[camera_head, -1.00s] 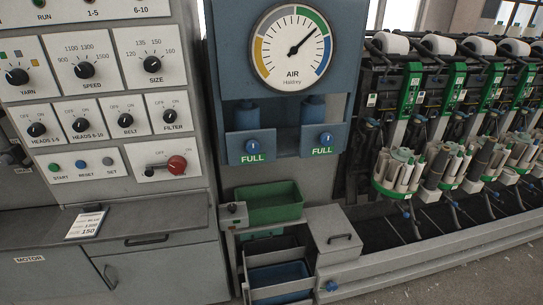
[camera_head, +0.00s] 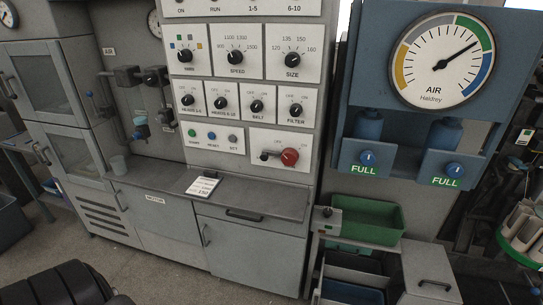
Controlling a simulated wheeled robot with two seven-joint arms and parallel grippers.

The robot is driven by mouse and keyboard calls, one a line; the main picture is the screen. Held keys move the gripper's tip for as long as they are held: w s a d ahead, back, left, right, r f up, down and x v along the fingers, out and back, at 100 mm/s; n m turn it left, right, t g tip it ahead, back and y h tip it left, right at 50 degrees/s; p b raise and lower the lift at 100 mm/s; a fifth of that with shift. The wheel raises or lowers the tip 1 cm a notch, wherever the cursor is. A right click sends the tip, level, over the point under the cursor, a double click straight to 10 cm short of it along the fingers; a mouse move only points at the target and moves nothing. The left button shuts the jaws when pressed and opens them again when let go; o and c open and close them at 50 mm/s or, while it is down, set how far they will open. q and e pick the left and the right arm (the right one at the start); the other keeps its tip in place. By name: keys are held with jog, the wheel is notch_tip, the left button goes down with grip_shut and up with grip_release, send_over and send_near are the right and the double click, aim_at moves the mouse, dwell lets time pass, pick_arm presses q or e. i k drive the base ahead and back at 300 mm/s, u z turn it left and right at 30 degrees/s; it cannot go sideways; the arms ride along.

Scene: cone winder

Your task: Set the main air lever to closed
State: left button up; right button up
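Dark pipework with valve-like fittings (camera_head: 127,76) is on the grey wall left of the control panel. Neither gripper shows; a black ribbed part of mine is at the bottom left.
The control panel (camera_head: 243,98) has several knobs and a red rotary switch (camera_head: 289,157). A green tray (camera_head: 365,222) is to the right. Floor at the lower left is clear.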

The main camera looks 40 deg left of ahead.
aim_at(89, 94)
jog(key=u, duration=2.85)
jog(key=i, duration=2.25)
jog(key=u, duration=0.25)
